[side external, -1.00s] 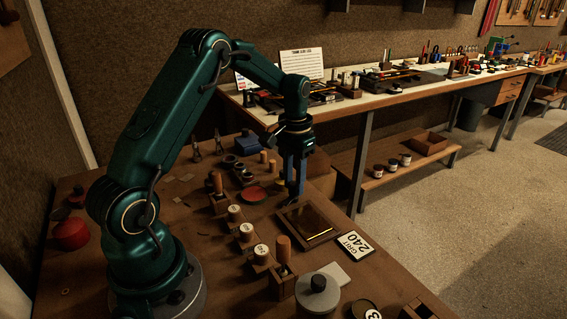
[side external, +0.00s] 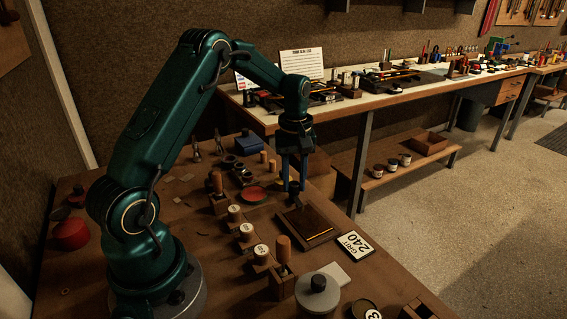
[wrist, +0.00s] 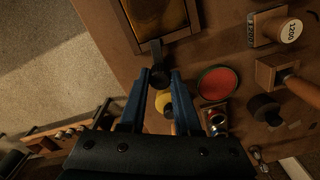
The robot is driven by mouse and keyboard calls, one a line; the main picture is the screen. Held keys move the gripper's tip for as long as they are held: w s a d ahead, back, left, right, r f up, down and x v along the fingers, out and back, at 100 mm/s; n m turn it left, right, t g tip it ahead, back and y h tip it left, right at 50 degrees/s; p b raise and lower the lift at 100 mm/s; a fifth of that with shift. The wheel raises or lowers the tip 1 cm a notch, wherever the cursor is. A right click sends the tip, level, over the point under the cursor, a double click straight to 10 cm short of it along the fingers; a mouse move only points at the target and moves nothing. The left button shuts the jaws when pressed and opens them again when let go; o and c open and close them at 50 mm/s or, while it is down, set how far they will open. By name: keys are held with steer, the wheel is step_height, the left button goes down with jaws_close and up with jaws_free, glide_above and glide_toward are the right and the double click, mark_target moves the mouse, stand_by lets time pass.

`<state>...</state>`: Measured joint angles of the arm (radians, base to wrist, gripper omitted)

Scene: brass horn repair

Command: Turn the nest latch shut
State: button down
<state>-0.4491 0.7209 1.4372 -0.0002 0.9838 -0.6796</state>
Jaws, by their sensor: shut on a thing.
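The nest (side external: 321,234) is a shallow wooden-framed tray with a brass-coloured plate, lying on the bench; its frame edge also shows at the top of the wrist view (wrist: 170,37). The nest latch (wrist: 157,50) is a dark lever with a rounded end at the near edge of the nest. My gripper (side external: 293,188) points straight down at this edge. In the wrist view its blue fingers (wrist: 159,76) stand on either side of the latch's rounded end, shut on it. The contact faces are partly hidden.
A red dish (side external: 253,194) and a yellow round piece (wrist: 164,102) lie close by. Handled blocks and stamped cylinders (side external: 246,231) stand on the left side of the nest. A GRIT 240 card (side external: 351,246) lies to its right, near the bench edge.

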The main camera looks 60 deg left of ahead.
mark_target(294, 183)
steer(key=shift+r+n, duration=0.1)
steer(key=shift+n, duration=0.9)
steer(key=c, duration=0.6)
jaws_free()
steer(key=shift+r, duration=2.55)
